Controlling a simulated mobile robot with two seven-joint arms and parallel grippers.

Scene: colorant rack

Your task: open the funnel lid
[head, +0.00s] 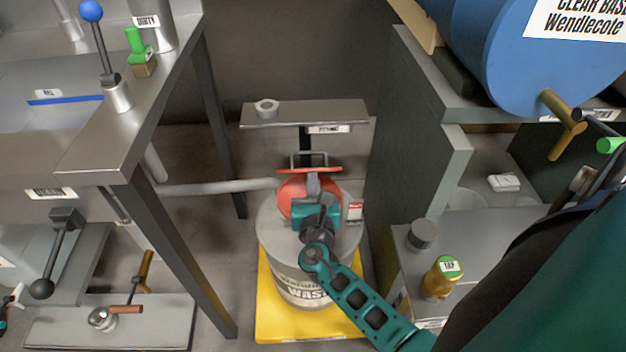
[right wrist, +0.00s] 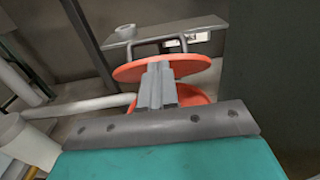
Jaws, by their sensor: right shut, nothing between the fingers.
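The orange-red funnel (head: 292,199) sits on top of the grey waste drum (head: 274,240). Its round lid (head: 325,170) is raised and tilted at the far side of the funnel, seen nearly edge-on in the head view, with its handle (head: 309,154) beyond it. In the right wrist view the lid (right wrist: 126,72) stands above the funnel (right wrist: 198,96), with a gap between them. My right gripper (head: 313,181) is shut and empty over the funnel. Its fingertips (right wrist: 158,66) overlap the lid; I cannot tell whether they touch it. My left gripper is not seen.
The drum stands on a yellow base (head: 267,318). A small metal shelf (head: 335,112) is behind it, a grey pipe (head: 215,187) to its left, and a dark panel (head: 405,140) to its right. A metal bench (head: 110,150) is at left.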

